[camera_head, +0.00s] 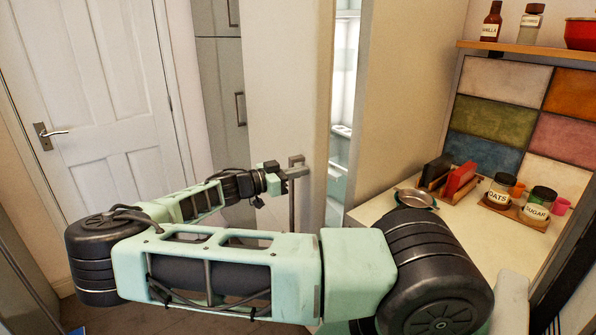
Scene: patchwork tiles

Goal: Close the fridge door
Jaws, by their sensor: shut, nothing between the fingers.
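The fridge door (284,75) is a tall beige panel standing open. To its right a gap shows the lit white fridge interior (345,75) with shelves. The door's vertical metal handle (292,210) is on the face toward me, near its right edge. My gripper (280,178) is shut and empty, close to the upper part of the handle at the door's face. I cannot tell whether it touches the handle or the door. My arm crosses the lower view and hides the lower part of the door.
A counter (385,205) on the right holds a metal pan (415,197), a rack with red and dark items (450,178) and labelled jars (500,190). A shelf (530,48) with bottles hangs above. A white room door (100,90) and grey cabinets (220,80) stand left.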

